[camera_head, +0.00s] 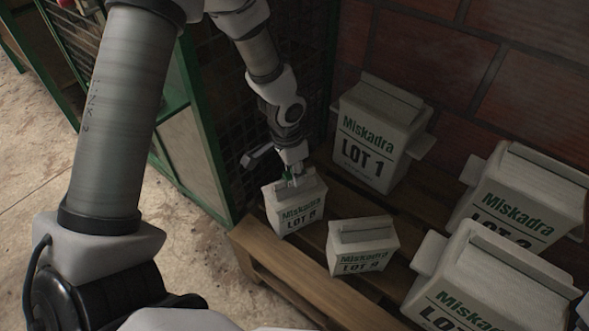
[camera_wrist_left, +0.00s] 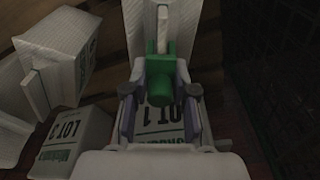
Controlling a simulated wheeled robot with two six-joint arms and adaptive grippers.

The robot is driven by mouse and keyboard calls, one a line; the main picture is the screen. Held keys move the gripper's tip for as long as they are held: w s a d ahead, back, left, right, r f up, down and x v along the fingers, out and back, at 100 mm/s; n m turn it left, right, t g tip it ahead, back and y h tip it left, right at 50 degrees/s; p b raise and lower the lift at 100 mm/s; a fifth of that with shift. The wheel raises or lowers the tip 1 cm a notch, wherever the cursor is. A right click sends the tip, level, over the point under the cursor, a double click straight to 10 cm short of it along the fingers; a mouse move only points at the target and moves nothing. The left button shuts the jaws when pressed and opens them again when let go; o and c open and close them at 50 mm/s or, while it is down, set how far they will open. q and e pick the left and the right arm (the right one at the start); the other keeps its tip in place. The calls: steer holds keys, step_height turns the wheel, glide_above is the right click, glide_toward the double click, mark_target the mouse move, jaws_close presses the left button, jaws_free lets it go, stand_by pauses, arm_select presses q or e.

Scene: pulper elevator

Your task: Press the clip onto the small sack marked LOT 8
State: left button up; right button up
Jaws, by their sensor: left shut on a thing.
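The small sack marked LOT 8 (camera_head: 297,217) stands upright on the wooden pallet, at its left corner in the head view. My left gripper (camera_head: 292,178) is directly above the top of this sack, pointing down. It is shut on a green clip (camera_wrist_left: 160,78), which shows between the two fingers in the left wrist view. In the head view only a little green of the clip shows, at the sack's top edge. My right gripper is not in view.
Another small sack (camera_head: 362,247) stands close to the right. Larger sacks are behind and right, including LOT 1 (camera_head: 378,135). The pallet (camera_head: 285,285) carries them. A green-framed mesh cage (camera_head: 205,130) is close on the left, a brick wall (camera_head: 440,50) behind.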

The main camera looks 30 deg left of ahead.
arm_select(q)
steer(key=o, duration=1)
steer(key=o, duration=0.5)
steer(key=shift+r, duration=0.1)
step_height(320, 180, up, 7)
steer(key=p, duration=0.7)
